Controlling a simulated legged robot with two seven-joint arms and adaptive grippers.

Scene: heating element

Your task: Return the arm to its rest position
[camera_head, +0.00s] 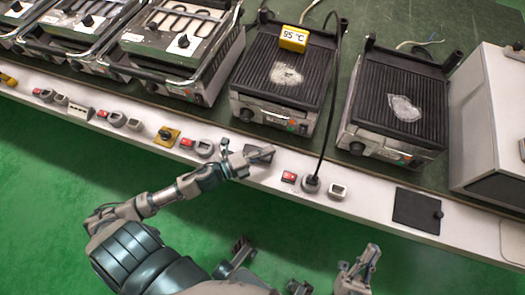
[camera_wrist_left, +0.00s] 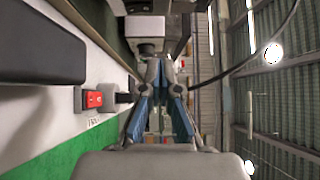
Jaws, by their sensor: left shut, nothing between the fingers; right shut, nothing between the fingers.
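My left gripper (camera_head: 248,158) reaches in from the left in the head view, over the white front panel (camera_head: 375,207) of the bench. It is shut and empty, close to a red switch (camera_head: 187,143) and a dark plate on the panel. In the left wrist view its blue fingers (camera_wrist_left: 163,80) come together with nothing held. My right gripper (camera_head: 368,262) is at the bottom of the head view, over the green floor, shut and empty, apart from the bench.
Two ribbed grills (camera_head: 283,70) (camera_head: 402,98) stand on the bench, one bearing a yellow "95 °C" block (camera_head: 294,38). A black cable runs to a plug (camera_head: 311,184) beside a red switch (camera_head: 289,177). A grey box (camera_head: 490,115) stands right. Green floor (camera_head: 50,200) is clear at left.

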